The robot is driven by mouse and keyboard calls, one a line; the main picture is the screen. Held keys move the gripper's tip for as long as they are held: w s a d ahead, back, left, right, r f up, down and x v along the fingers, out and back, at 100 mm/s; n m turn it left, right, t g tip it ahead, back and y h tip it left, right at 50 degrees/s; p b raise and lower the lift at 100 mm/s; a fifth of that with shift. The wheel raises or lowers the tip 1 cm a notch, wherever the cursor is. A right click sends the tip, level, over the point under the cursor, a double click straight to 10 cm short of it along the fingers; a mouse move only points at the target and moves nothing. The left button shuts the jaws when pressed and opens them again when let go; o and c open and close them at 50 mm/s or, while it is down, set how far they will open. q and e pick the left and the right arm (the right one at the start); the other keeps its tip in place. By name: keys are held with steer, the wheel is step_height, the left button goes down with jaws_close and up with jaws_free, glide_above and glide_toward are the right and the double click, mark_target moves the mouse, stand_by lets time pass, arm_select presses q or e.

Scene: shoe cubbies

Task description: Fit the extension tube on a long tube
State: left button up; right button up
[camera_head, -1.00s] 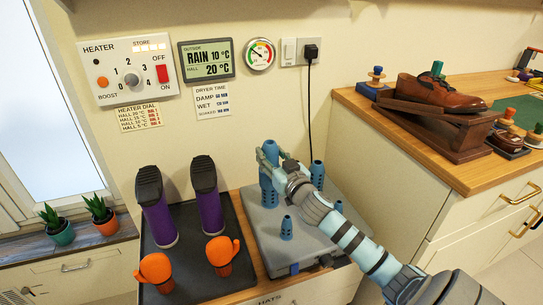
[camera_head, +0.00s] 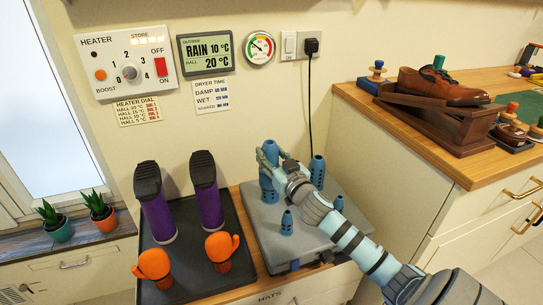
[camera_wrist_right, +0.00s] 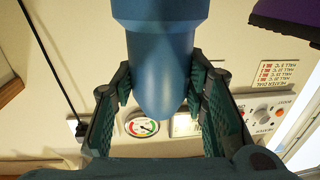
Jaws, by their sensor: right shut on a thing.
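My right gripper (camera_head: 270,153) is shut on a blue extension tube (camera_wrist_right: 163,55) above the back left of the grey dryer (camera_head: 268,243). In the right wrist view its fingers lie on both sides of the tube's rounded end. In the head view a blue tube stands under the gripper at the back left post (camera_head: 269,188). I cannot tell where the held piece ends and the long tube begins, or whether they are fully joined. Another tall blue tube (camera_head: 317,171) stands at the back right. Short tubes stand at the front left (camera_head: 286,223) and front right (camera_head: 338,203). My left gripper is out of view.
Left of the dryer, a dark tray (camera_head: 190,258) holds two purple boots (camera_head: 158,218) and two orange mittens (camera_head: 220,249). A wooden counter (camera_head: 365,98) with a brown shoe (camera_head: 440,88) stands at the right. The wall with the heater panel (camera_head: 126,62) is close behind.

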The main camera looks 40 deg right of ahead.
steer(key=shift+f, duration=0.15)
steer(key=o, duration=1.2)
steer(key=shift+o, duration=0.2)
steer(key=shift+s, duration=0.1)
steer(key=v, duration=1.2)
